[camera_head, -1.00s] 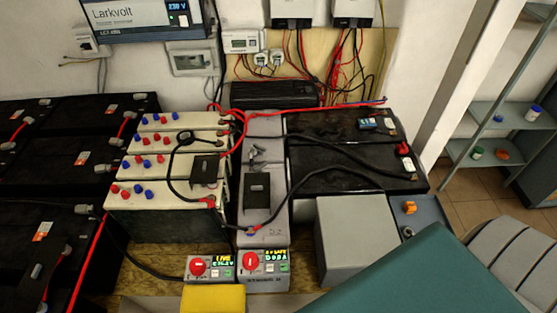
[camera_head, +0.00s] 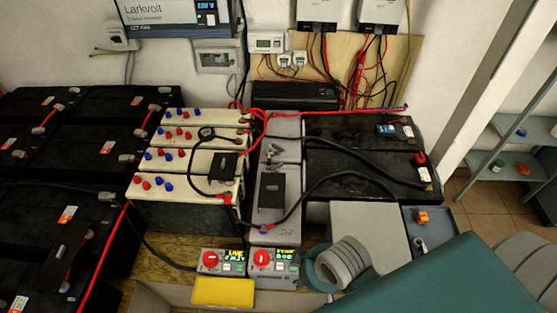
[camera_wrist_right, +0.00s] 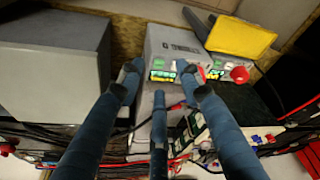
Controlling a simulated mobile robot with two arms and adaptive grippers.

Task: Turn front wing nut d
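I cannot make out wing nut d or its letter in either view. A long grey battery (camera_head: 279,210) stands mid-bench in the head view, with a black block on top and cable ends at its front. Left of it are cream batteries (camera_head: 185,187) with red and blue caps. My right gripper (camera_wrist_right: 165,85) shows in the right wrist view with its blue fingers spread and nothing between them. Its fingertips appear over the grey control boxes and the cables beyond; whether they touch anything is unclear. In the head view only my right arm shows. My left gripper is out of view.
Control boxes with red knobs (camera_head: 262,257) sit at the bench front, beside a yellow block (camera_head: 223,291). A grey box (camera_head: 368,225) and a small tray (camera_head: 430,247) stand right. Black batteries (camera_head: 360,175) stand behind them. Loose cables cross the battery tops.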

